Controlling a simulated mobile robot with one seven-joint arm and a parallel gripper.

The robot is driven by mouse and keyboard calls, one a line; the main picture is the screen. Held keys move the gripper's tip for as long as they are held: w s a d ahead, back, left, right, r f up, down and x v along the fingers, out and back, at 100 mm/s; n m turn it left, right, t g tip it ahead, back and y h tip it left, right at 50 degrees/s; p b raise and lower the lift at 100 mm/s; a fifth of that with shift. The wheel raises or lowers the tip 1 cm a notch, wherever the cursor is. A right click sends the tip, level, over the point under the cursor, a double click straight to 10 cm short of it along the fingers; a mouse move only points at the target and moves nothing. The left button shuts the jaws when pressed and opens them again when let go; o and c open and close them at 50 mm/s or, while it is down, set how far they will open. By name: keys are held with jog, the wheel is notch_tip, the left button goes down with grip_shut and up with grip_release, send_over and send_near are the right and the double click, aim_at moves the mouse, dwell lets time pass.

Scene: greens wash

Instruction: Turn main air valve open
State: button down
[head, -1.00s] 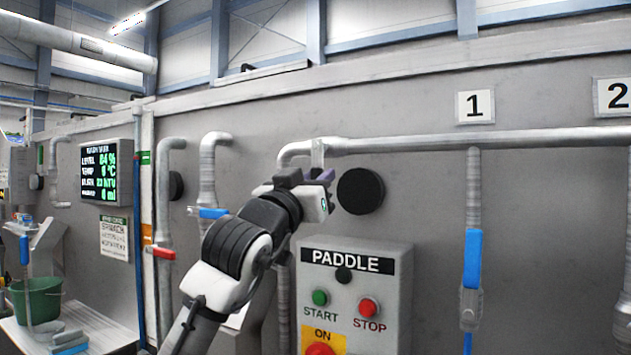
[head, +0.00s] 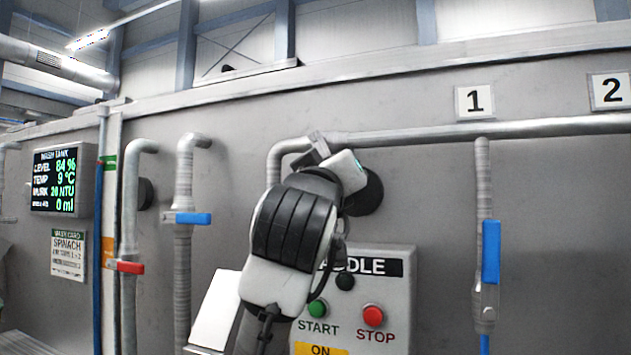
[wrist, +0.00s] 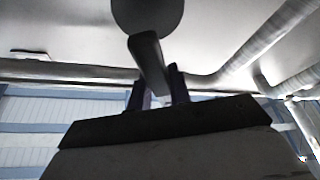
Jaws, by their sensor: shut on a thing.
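In the wrist view the grey handle (wrist: 147,55) slants down from a round grey part (wrist: 148,14) and ends between the fingers. My gripper (wrist: 156,78) is shut on this handle, one dark purple finger on each side.
A PADDLE control box (head: 385,290) with START and STOP buttons stands just below my arm. A black round wall fitting (head: 368,194) is right behind my wrist. Blue-handled valves (head: 491,252) (head: 193,218) and a red-handled valve (head: 130,267) hang on side pipes.

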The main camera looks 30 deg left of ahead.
jog(key=n, duration=0.1)
jog(key=d+n+g+y, duration=0.1)
jog(key=n, duration=0.1)
jog(key=shift+w+d+r, duration=0.15)
jog(key=shift+r, duration=0.2)
jog(key=shift+d+r+n+g+y, duration=0.25)
jog(key=shift+n+g+y, duration=0.1)
jog(key=shift+n, duration=0.55)
jog(key=shift+d+r+n+g+y, duration=0.1)
jog(key=shift+r+n+g+y, duration=0.2)
jog(key=shift+n, duration=0.6)
jog(key=shift+p, duration=0.3)
jog(key=c, duration=1.3)
grip_release()
jog(key=shift+f, duration=0.1)
jog(key=b+v, duration=0.5)
jog(key=v, duration=0.8)
jog(key=shift+s+d, duration=0.2)
jog(key=shift+s, duration=0.2)
